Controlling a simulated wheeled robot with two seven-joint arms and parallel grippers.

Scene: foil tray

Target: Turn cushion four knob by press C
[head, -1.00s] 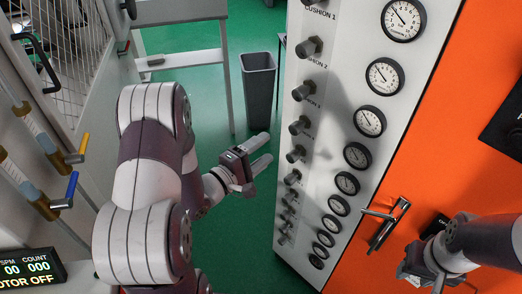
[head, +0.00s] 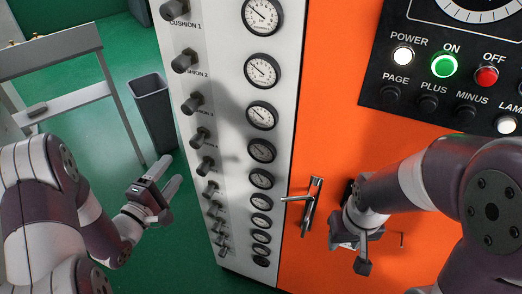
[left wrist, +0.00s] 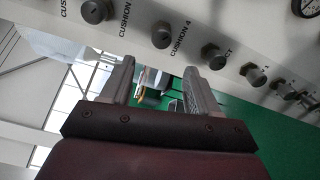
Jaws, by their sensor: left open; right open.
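The cushion four knob (head: 200,138) is a dark round knob in the column on the white panel (head: 225,70), fourth from the top in the head view. It also shows in the left wrist view (left wrist: 162,35), beside the label CUSHION 4. My left gripper (head: 170,173) is open and empty, left of the knob column and apart from it. In the left wrist view the knob is beyond the open fingers (left wrist: 158,70), near the top. My right gripper (head: 351,257) is open before the orange panel, right of the door handle. No press letter is readable.
Several gauges (head: 262,116) run beside the knobs. A metal handle (head: 311,205) sticks out of the orange panel (head: 330,80). A black button panel (head: 430,75) is at upper right. A grey bin (head: 153,112) stands on the green floor, left of the knobs.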

